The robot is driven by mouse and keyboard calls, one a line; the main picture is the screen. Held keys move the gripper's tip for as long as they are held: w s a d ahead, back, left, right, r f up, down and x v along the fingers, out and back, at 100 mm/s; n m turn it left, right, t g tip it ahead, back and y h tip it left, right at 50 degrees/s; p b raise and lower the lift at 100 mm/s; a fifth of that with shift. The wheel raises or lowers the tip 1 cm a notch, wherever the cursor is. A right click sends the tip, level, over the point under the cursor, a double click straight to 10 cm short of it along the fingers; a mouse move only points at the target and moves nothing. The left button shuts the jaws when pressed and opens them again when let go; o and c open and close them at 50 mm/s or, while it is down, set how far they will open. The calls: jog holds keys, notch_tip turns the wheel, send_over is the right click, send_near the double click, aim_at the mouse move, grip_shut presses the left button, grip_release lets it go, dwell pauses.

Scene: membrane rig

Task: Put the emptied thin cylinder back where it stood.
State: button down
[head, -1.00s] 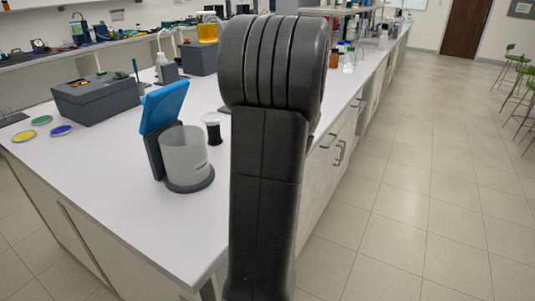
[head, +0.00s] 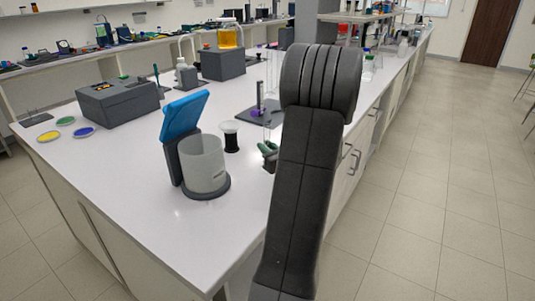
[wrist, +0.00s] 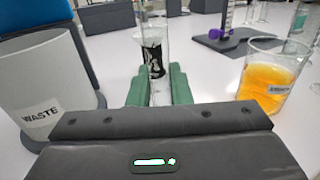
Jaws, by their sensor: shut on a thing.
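The thin clear cylinder (wrist: 154,88) stands roughly upright between the green fingers of my gripper (wrist: 158,92) in the wrist view. The fingers are shut on it, and no liquid is visible in the part that shows. In the head view my gripper (head: 269,150) shows only partly beside my arm, over the bench near its right edge. The cylinder's lower end is hidden by the gripper body in the wrist view. A dark stand base (head: 255,112) with a purple part (head: 257,108) lies behind my gripper; it also shows in the wrist view (wrist: 228,46).
The waste container (head: 203,165) with a raised blue lid stands at left; it shows in the wrist view (wrist: 38,85). A beaker of orange liquid (wrist: 270,78) is at right.

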jog(key=shift+f, duration=0.95)
jog(key=shift+f, duration=0.25)
jog(key=c, duration=1.3)
grip_release()
jog(key=shift+r, duration=0.1)
jog(key=shift+r, duration=0.2)
jog(key=b+v, duration=0.1)
jog(key=v, duration=1.1)
